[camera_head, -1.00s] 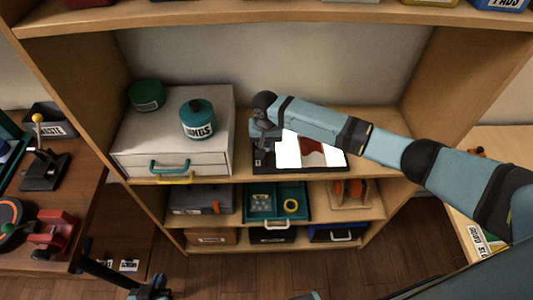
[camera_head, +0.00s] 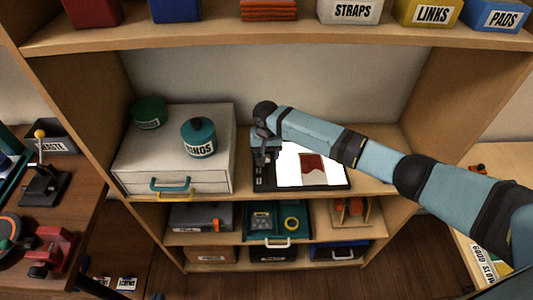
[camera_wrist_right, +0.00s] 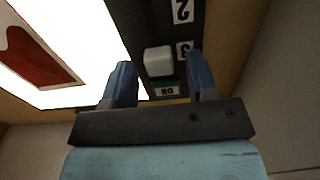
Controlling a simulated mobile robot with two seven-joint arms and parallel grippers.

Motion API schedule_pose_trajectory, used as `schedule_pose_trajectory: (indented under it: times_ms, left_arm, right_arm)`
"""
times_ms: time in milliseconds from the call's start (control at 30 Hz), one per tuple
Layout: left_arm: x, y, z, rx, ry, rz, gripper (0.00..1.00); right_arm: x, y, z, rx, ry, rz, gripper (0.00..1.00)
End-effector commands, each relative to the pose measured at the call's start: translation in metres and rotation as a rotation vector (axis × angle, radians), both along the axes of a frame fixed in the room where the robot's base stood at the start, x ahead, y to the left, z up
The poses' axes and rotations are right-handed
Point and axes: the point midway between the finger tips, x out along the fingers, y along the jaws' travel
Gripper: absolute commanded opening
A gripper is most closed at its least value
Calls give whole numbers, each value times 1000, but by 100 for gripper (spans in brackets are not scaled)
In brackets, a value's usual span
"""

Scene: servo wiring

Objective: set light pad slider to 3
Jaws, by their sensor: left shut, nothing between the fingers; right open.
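The light pad (camera_head: 292,175) lies on the middle shelf, its panel glowing white with a dark red shape (camera_head: 313,168) on it. In the right wrist view its black slider strip (camera_wrist_right: 165,22) carries labels 2 (camera_wrist_right: 182,11) and 3 (camera_wrist_right: 185,50). The white slider knob (camera_wrist_right: 158,61) stands level with the label 3. My right gripper (camera_head: 265,152) is over the strip at the pad's left end. In the wrist view its open fingers (camera_wrist_right: 160,75) lie either side of the knob; contact cannot be told.
Labelled bins line the shelf above. A lower shelf holds a teal tray (camera_head: 262,236). The pad's right side has free shelf.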

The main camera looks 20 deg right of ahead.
Motion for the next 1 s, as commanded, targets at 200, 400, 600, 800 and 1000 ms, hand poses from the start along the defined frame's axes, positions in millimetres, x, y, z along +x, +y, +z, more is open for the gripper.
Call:
schedule_pose_trajectory:
  times_ms: [200,400,600,800,1000]
  left_arm:
    - [0,0,1,0,0,0,0]
    - [0,0,1,0,0,0,0]
    - [0,0,0,0,0,0,0]
    - [0,0,0,0,0,0,0]
    - [0,0,0,0,0,0,0]
  right_arm:
    - [1,0,37,2,-5,0,53]
    - [1,0,83,2,-4,0,53]
    - [2,0,118,1,-3,0,53]
    - [1,0,134,0,-2,-1,53]
    - [1,0,135,1,-1,-1,53]
